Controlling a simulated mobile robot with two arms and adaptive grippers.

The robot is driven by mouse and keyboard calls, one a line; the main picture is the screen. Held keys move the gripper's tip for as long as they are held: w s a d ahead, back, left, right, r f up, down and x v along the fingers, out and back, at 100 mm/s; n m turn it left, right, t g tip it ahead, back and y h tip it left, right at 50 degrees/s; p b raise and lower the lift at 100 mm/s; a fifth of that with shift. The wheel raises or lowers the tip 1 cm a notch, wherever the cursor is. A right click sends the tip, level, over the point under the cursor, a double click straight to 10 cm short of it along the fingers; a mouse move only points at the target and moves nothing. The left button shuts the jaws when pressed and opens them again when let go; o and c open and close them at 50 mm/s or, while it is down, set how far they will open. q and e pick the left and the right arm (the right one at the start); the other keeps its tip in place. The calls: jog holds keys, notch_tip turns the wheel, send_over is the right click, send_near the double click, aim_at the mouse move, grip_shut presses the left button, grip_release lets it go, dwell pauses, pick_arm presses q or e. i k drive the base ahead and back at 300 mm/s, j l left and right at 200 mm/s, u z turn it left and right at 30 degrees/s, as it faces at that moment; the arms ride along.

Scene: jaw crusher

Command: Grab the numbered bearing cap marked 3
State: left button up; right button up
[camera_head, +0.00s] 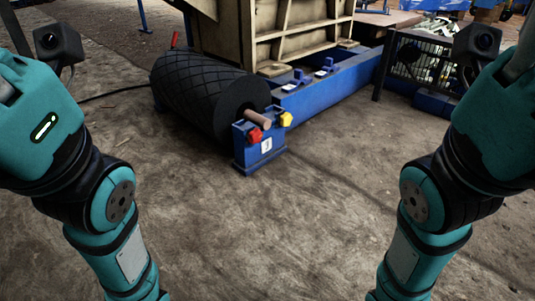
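A blue bearing block (258,152) stands at the near end of a black patterned roller (205,90), around its brown shaft end (257,119). It carries a white label (266,145) whose mark is small, perhaps a 3. My two teal arms rise at the left and right edges, well apart from the block. Neither gripper's fingers show in the view.
A blue beam (332,84) runs behind the block under a large beige machine body (285,28). A dark mesh guard (420,60) stands at the back right. A black cable (112,94) lies left of the roller. The concrete floor (260,235) in front is clear.

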aim_at(299, 79)
jog(key=i+l, duration=0.25)
jog(key=i, duration=0.25)
jog(key=i+l, duration=0.25)
jog(key=i, duration=0.2)
jog(key=i+l, duration=0.2)
jog(key=i, duration=0.3)
jog(key=i+l, duration=0.25)
jog(key=i, duration=0.25)
